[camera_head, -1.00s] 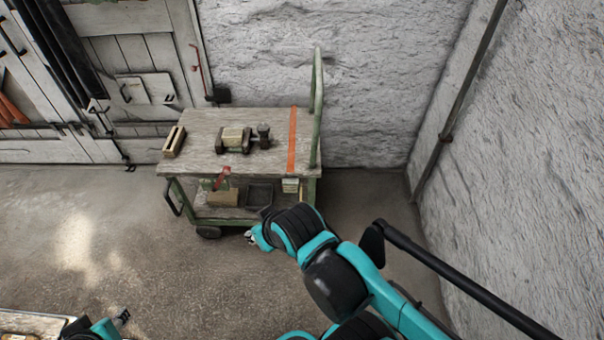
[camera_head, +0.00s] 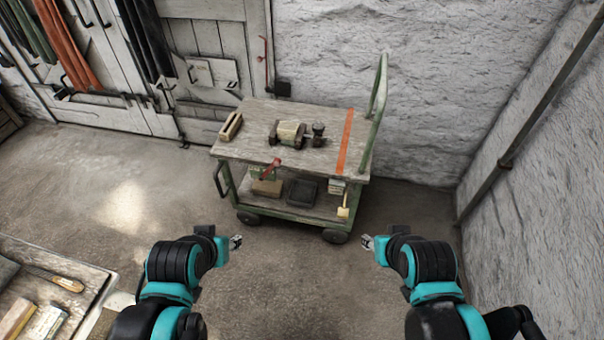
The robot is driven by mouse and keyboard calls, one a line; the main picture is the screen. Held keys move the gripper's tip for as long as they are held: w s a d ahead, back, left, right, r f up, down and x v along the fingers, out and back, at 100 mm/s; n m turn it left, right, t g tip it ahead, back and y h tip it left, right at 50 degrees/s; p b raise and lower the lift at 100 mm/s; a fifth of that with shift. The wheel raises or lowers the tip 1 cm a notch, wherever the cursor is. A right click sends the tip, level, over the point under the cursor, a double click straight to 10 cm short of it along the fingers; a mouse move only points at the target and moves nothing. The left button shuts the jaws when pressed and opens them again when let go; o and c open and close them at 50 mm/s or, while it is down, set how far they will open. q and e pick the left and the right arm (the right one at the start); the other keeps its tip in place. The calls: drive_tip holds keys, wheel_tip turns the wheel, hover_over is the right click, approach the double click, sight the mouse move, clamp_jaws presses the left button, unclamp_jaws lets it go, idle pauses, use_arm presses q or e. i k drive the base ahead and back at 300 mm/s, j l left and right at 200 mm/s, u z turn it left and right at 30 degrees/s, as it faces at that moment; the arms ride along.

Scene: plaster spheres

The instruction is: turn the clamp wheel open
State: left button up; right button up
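My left gripper (camera_head: 237,241) and my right gripper (camera_head: 366,242) are both in front of the cart, well apart from the clamp and touching nothing. Both look empty. The fingers are small and seen from the side, so their opening is hard to judge.
The cart top also carries a slotted wooden block (camera_head: 231,126) and an orange strip (camera_head: 344,142). Its lower shelf holds a black tray (camera_head: 302,192) and a brown block (camera_head: 267,187). A workbench (camera_head: 88,275) with tools stands at lower left. Floor before the cart is clear.

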sight(318, 127)
drive_tip(key=i+j+z, duration=0.35)
drive_tip(key=i+z, duration=0.15)
drive_tip(key=i+j+z, duration=0.5)
drive_tip(key=k, duration=0.1)
